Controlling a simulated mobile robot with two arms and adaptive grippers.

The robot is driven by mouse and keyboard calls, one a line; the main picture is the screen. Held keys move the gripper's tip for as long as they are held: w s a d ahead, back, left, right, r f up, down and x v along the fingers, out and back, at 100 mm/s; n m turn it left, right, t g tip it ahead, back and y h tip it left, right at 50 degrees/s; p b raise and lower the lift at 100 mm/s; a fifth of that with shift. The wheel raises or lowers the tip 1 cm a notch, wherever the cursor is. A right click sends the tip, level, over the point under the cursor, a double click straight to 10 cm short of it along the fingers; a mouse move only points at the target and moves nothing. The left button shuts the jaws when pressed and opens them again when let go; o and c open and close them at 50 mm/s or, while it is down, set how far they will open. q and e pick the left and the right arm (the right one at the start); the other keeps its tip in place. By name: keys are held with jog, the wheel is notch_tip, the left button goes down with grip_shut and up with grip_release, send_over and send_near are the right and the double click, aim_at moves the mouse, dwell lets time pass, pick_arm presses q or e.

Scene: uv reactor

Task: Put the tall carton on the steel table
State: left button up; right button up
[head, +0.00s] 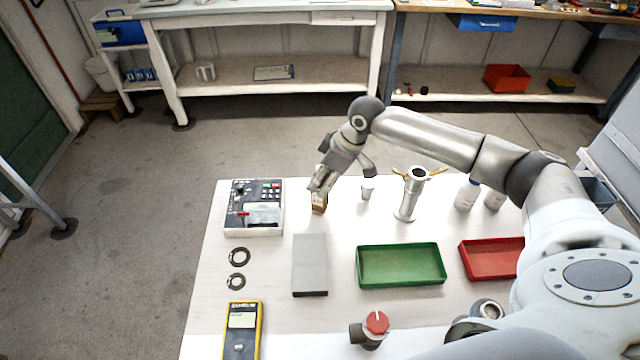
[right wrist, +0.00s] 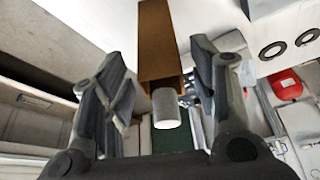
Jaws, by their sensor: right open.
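A small brown box (head: 319,204), which looks like the tall carton, stands on the white worktable (head: 330,325) near its far edge. In the right wrist view the brown carton (right wrist: 158,45) shows between the spread fingers, with visible space on both sides. My right gripper (head: 344,180) is open and reaches down at the carton, partly covering it in the head view. A white cylinder (right wrist: 166,108) overlaps the carton's end in the wrist view. A pale table (head: 255,8) stands at the back; I cannot tell for sure which table is steel. My left gripper is out of view.
A control box (head: 254,207) stands left of the carton. A small white container (head: 367,188) and a metal cylinder with handles (head: 411,195) stand right. A grey block (head: 310,265), green tray (head: 400,283) and red tray (head: 490,272) lie nearer. Open floor separates the tables.

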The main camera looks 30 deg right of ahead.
jog(key=b+v, duration=0.1)
jog(key=v, duration=0.8)
